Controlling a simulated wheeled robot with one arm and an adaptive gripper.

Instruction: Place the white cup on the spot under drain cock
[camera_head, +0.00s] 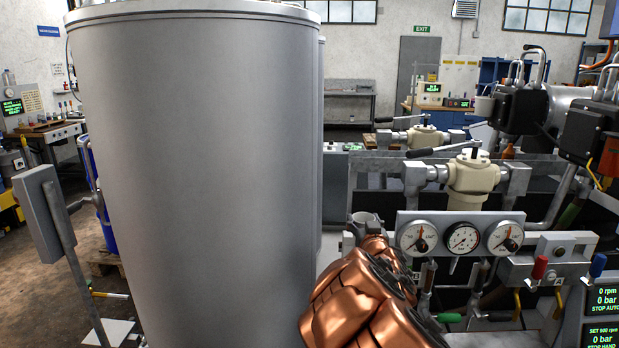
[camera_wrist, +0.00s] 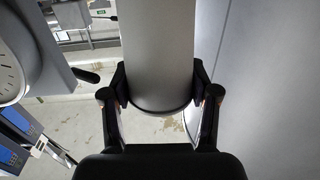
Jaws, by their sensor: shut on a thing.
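In the wrist view my gripper (camera_wrist: 160,88) is shut on the white cup (camera_wrist: 158,42), a pale cylinder with one finger pad on each side. The cup is clear of the floor seen beyond it.
A large grey drum (camera_head: 200,170) fills the left and stands close to my arm. A panel with three gauges (camera_head: 462,238) is just right of the arm. Pipes and a cream valve body (camera_head: 472,178) crowd behind it. A grey box on a post (camera_head: 42,213) stands far left.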

